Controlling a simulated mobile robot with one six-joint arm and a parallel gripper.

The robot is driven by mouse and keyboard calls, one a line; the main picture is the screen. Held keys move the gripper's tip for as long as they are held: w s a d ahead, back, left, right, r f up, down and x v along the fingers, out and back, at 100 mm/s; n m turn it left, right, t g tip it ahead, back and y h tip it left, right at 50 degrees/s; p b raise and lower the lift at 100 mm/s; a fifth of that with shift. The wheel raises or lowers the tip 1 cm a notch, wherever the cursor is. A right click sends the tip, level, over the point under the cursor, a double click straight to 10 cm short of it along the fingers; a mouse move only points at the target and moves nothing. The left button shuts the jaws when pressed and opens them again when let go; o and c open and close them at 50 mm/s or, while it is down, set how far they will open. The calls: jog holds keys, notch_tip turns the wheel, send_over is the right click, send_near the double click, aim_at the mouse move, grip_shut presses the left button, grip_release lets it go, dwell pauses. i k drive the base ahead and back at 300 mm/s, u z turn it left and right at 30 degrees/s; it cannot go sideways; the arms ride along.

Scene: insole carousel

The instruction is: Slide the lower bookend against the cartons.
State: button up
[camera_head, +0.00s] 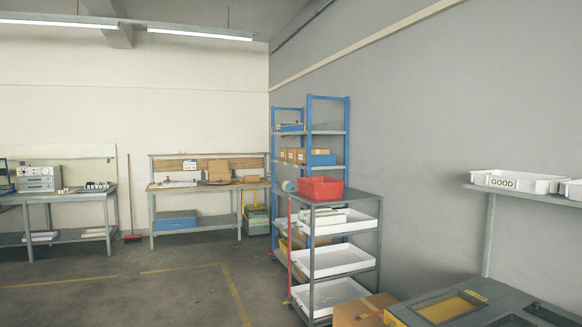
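Several small brown cartons (291,155) stand in a row on a middle shelf of the blue-post rack (347,140) near the far corner. A blue block-like thing (322,160) is at the right of the cartons on the same shelf; I cannot tell whether it is a bookend or a bin, or whether it touches them. I cannot make out the lower bookend for sure. The lower part of the rack is largely hidden behind the cart. My gripper is not in view.
A grey cart (367,196) with a red bin (321,189) and white trays (340,260) stands before the rack. A cardboard box (362,312) sits right of it. Workbenches (195,186) line the far wall. A shelf holds a "GOOD" tray (516,182). The floor (130,285) at left is open.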

aim_at(322, 160)
jog(key=u, duration=0.15)
jog(key=i, duration=1.5)
jog(key=u, duration=0.25)
jog(key=i, duration=3.2)
jog(key=z, duration=0.35)
jog(key=i, duration=2.05)
jog(key=z, duration=0.25)
